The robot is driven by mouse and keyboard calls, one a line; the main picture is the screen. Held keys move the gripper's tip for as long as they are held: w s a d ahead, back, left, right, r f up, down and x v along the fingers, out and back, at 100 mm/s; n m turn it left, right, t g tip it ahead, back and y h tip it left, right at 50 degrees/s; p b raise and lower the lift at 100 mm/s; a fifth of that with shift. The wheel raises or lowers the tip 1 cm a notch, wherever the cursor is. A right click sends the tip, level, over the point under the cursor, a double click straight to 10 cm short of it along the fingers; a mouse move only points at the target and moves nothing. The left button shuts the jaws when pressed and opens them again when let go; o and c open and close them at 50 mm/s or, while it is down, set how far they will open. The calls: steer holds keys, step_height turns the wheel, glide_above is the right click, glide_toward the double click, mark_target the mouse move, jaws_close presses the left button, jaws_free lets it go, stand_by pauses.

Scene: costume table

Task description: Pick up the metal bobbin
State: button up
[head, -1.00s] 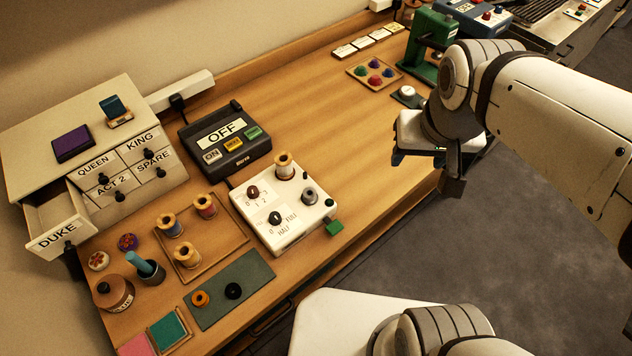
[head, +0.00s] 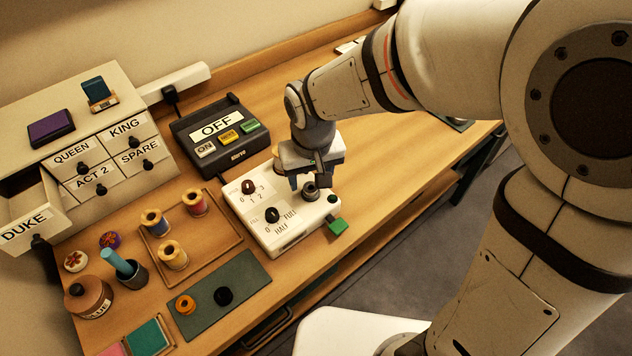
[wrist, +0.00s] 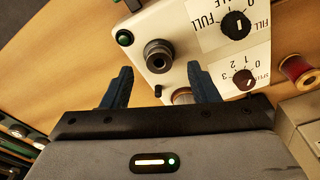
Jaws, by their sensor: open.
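The metal bobbin (head: 310,190) is a small dark grey spool. It stands upright on the right part of the white winder box (head: 291,232), behind the green tab. In the wrist view the bobbin (wrist: 158,56) shows from above, with a hole in its middle. My gripper (head: 306,184) is over the box, just above the bobbin. In the wrist view the open fingertips (wrist: 158,74) sit to either side of the bobbin's near side, with a gap between. Nothing is held. I cannot tell the exact height gap.
A wooden spool (wrist: 182,96) on the box is close beside my right finger and partly hidden by my gripper. Two dark knobs (head: 271,214) stand on the box's left part. A tray with spools (head: 173,255) is to the left. The OFF box (head: 220,136) stands behind.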

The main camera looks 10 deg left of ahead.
mark_target(310, 189)
steer(key=shift+w+f, duration=0.2)
steer(key=shift+f, duration=1.3)
steer(key=shift+c, duration=0.3)
steer(key=c, duration=1.1)
steer(key=shift+o, duration=0.2)
steer(key=shift+r, duration=0.1)
